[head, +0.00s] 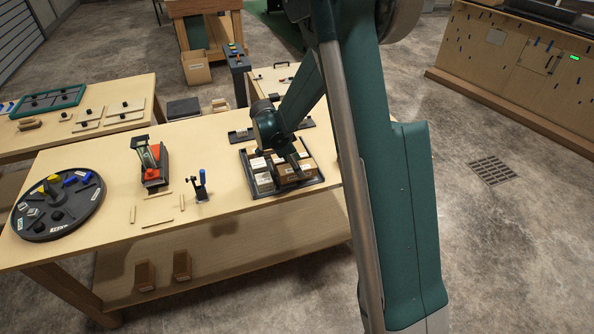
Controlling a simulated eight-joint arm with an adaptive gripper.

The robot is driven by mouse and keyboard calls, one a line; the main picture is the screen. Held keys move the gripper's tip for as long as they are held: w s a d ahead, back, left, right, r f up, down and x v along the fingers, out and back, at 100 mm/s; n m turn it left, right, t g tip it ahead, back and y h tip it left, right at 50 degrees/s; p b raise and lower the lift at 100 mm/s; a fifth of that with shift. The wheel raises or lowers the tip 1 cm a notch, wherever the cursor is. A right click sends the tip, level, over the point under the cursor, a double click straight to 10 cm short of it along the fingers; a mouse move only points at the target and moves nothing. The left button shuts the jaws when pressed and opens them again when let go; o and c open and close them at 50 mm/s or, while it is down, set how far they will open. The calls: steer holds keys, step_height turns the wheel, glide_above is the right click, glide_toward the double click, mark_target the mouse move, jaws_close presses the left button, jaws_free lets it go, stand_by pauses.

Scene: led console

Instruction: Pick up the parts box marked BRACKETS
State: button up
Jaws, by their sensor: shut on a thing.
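Several small parts boxes, brown and pale, stand close together in a dark tray (262,193) on the wooden workbench. They have small white labels that are too small to read, so I cannot tell which one is marked BRACKETS. My gripper (298,165) reaches down into the tray from above and is shut on a brown parts box (290,177). My arm and gripper hide part of the tray and boxes. I cannot tell whether the held box is clear of the tray floor.
A black turntable (58,227) with small parts is at the bench's left end. A red and green device (153,163) and a small dark stand with a blue top (201,184) stand left of the tray. Flat dark holders (241,135) lie behind it. Bare wood separates these things.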

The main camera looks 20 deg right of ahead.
step_height(320, 180, up, 8)
steer(key=shift+r, duration=0.1)
stand_by(0.4)
stand_by(0.5)
steer(key=w+d, duration=2.1)
steer(key=d, duration=0.2)
steer(key=shift+w+f+p, duration=0.2)
steer(key=shift+w+p, duration=0.05)
steer(key=shift+p, duration=0.15)
steer(key=shift+f, duration=0.1)
steer(key=shift+f, duration=3.05)
steer(key=shift+f, duration=1.85)
